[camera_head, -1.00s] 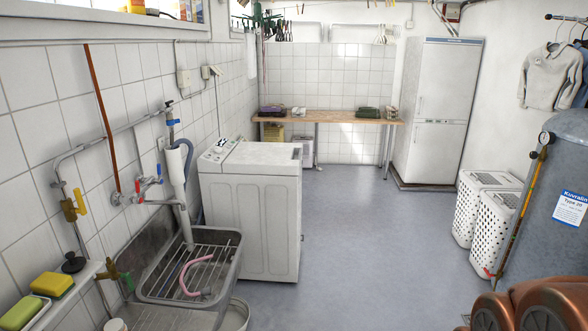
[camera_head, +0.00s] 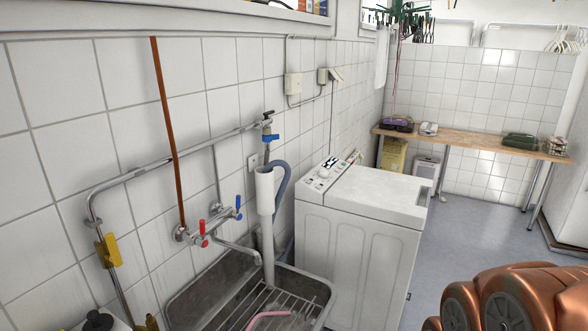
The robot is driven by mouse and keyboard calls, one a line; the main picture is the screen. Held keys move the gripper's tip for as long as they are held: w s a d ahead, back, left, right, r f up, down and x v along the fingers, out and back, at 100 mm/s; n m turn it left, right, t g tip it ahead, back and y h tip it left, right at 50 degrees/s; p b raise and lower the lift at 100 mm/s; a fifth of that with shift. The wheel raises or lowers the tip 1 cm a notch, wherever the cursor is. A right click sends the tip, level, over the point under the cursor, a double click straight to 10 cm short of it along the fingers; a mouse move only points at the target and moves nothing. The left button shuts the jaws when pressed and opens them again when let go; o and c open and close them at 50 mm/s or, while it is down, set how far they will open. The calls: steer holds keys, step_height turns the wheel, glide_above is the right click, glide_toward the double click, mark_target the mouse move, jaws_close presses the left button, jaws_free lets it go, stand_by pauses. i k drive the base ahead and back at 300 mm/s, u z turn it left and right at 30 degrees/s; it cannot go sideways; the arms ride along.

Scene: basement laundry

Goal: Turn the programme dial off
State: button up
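A white top-loading washing machine (camera_head: 358,240) stands against the tiled wall, right of the sink. Its control panel (camera_head: 325,174) is a slanted strip at the top left of the machine and carries several small knobs and buttons. The programme dial is too small to pick out for certain among them. Copper-coloured rounded parts of my arm show at the lower right, well apart from the machine. My gripper is not in view.
A wooden bench (camera_head: 470,140) is at the back. Grey floor (camera_head: 470,225) is clear right of the machine.

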mark_target(325, 174)
steer(key=z, duration=0.8)
steer(key=i, duration=2.5)
steer(key=u, duration=3.1)
